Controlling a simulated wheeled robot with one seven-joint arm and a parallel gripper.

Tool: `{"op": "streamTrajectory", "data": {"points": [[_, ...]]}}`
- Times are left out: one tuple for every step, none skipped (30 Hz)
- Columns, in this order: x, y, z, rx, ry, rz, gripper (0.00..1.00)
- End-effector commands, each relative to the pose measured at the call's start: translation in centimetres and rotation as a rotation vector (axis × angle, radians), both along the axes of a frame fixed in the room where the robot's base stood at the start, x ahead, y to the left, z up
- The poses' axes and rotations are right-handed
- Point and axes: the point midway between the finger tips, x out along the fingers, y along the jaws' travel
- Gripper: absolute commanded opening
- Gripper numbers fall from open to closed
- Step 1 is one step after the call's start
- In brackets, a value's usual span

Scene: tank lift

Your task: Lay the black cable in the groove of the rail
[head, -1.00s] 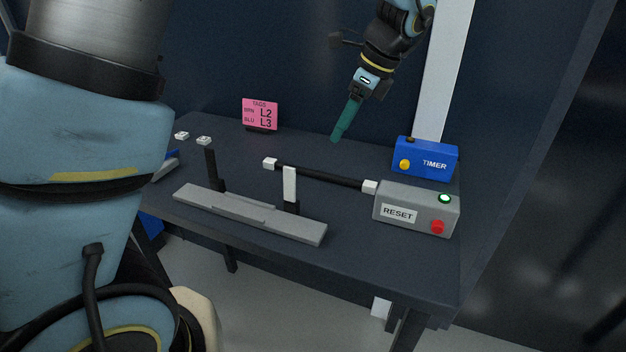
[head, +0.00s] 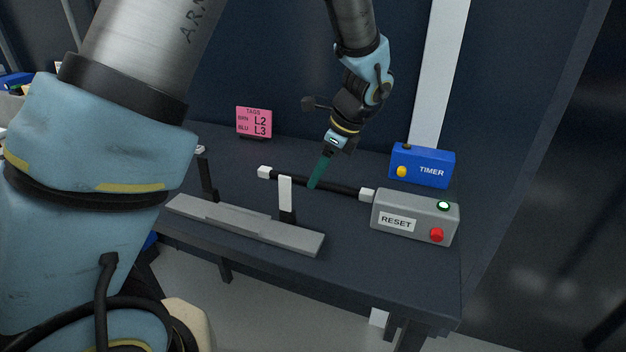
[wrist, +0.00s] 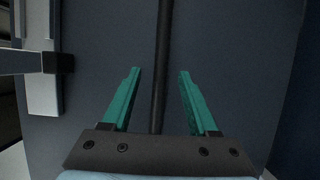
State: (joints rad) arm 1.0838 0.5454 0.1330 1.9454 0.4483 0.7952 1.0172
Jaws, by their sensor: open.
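The black cable (head: 346,189) lies on the dark table behind the rail, with a white block at each end; its right end is by the grey RESET box. The grey rail (head: 245,224) lies along the front of the table; its groove is not clear to see. My gripper (head: 314,185) points down at the middle of the cable in the head view. In the wrist view its teal fingers (wrist: 158,75) are open, one on each side of the cable (wrist: 162,40), touching neither side. Their height over the table is hard to tell.
A white-topped post (head: 286,194) and a black post (head: 207,180) stand just behind the rail. The RESET box (head: 413,216) and the blue TIMER box (head: 422,166) stand at the right. A pink tag sign (head: 254,122) stands at the back.

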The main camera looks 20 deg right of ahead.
Motion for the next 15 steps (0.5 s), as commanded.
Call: {"op": "streamTrajectory", "data": {"points": [[0.13, 0.19, -0.47, 0.002, 0.000, -0.001, 0.60], [0.22, 0.26, -0.74, 0.002, 0.000, -0.001, 0.60], [0.29, 0.36, -1.01, 0.002, 0.000, -0.001, 0.60], [0.33, 0.40, -1.15, 0.001, -0.001, 0.000, 0.60], [0.36, 0.42, -1.23, 0.000, 0.000, 0.000, 0.60], [0.39, 0.42, -1.30, -0.001, -0.001, 0.000, 0.60], [0.40, 0.41, -1.31, -0.001, -0.001, -0.001, 0.60], [0.39, 0.41, -1.31, -0.001, -0.001, -0.001, 0.60], [0.39, 0.41, -1.31, -0.002, -0.002, 0.000, 0.60], [0.39, 0.42, -1.31, -0.002, -0.002, 0.000, 0.60], [0.38, 0.41, -1.31, -0.002, -0.002, 0.000, 0.60], [0.38, 0.41, -1.31, -0.001, -0.001, -0.001, 0.57], [0.37, 0.40, -1.30, -0.001, -0.001, 0.001, 0.53], [0.37, 0.40, -1.30, -0.001, -0.001, 0.001, 0.50], [0.37, 0.40, -1.30, -0.001, -0.001, 0.001, 0.45]]}}
